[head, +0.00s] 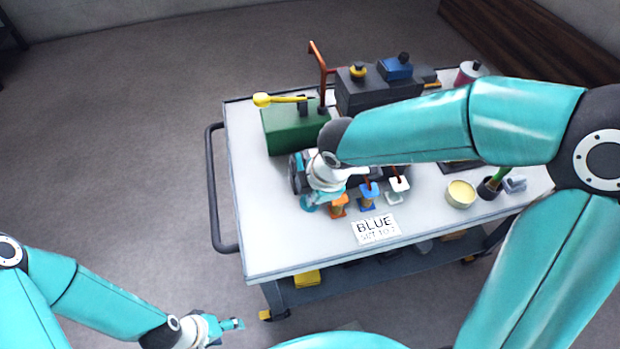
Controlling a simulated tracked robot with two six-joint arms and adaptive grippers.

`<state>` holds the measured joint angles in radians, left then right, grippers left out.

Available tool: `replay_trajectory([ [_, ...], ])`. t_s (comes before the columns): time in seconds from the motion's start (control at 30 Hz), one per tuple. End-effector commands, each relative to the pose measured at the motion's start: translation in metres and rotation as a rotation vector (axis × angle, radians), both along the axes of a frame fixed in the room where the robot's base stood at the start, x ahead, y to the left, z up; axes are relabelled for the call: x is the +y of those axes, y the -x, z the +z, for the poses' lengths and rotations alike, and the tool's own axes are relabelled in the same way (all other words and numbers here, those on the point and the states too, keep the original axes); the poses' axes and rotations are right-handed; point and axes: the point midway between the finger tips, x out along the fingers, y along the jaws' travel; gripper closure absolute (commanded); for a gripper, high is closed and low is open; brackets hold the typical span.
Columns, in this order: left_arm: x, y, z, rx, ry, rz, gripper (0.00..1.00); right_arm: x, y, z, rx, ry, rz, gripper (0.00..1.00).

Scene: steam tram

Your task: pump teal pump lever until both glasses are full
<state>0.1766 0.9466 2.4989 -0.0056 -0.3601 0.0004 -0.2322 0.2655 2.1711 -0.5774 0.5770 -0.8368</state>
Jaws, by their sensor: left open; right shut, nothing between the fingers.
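My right gripper (309,196) is over the front left part of the cart top, shut, with its tip beside a small teal piece (307,204). I cannot tell whether that piece is the teal pump lever or its base; the gripper and arm cover that area. To its right stand an orange lever piece (339,207), a blue one (367,197) and a white one (398,186) in a row. I cannot make out the two glasses. My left gripper (236,324) is open and empty, low at the bottom, away from the cart.
The cart top (262,235) holds a green box (283,132) with a yellow lever (279,99), a red crank lever (322,68), a dark block (352,92), a cream pot (460,194) and a sign (375,229) reading BLUE. A dark handle (213,190) lines the left edge.

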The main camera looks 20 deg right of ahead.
Motion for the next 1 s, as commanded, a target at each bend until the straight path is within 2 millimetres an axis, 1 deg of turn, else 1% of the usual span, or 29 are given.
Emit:
replay_trajectory([
  [0.03,0.0,0.0,0.001,0.0,0.0,0.0,0.39,0.0,0.004,-0.003,0.015,0.003,0.002,1.0],
  [0.17,0.0,0.0,0.01,0.0,0.0,0.0,0.39,0.0,0.006,0.007,0.013,0.003,0.003,1.0],
  [0.27,0.0,0.0,0.022,0.0,0.0,0.0,0.39,0.0,0.007,0.023,0.009,0.002,0.004,1.0],
  [0.37,0.0,0.0,0.038,0.0,0.0,0.0,0.39,-0.001,0.01,0.043,0.002,0.001,0.004,1.0],
  [0.4,0.0,0.0,0.04,0.0,0.0,0.0,0.39,-0.002,0.011,0.049,-0.002,0.0,0.004,1.0],
  [0.43,0.0,0.0,0.04,-0.001,0.0,0.0,0.39,-0.003,0.013,0.054,-0.003,0.0,0.003,1.0],
  [0.6,0.0,0.0,0.049,0.0,0.0,0.0,0.39,-0.006,0.025,0.091,-0.006,-0.001,0.005,1.0],
  [0.7,0.0,0.0,0.053,0.0,0.0,0.0,0.39,-0.007,0.031,0.108,-0.005,0.0,0.006,1.0],
  [0.83,0.0,0.0,0.056,0.0,0.0,0.0,0.39,-0.008,0.036,0.123,-0.004,-0.001,0.006,1.0],
  [1.0,0.0,0.0,0.057,0.0,0.0,0.0,0.39,-0.009,0.04,0.132,-0.003,0.0,0.006,1.0],
])
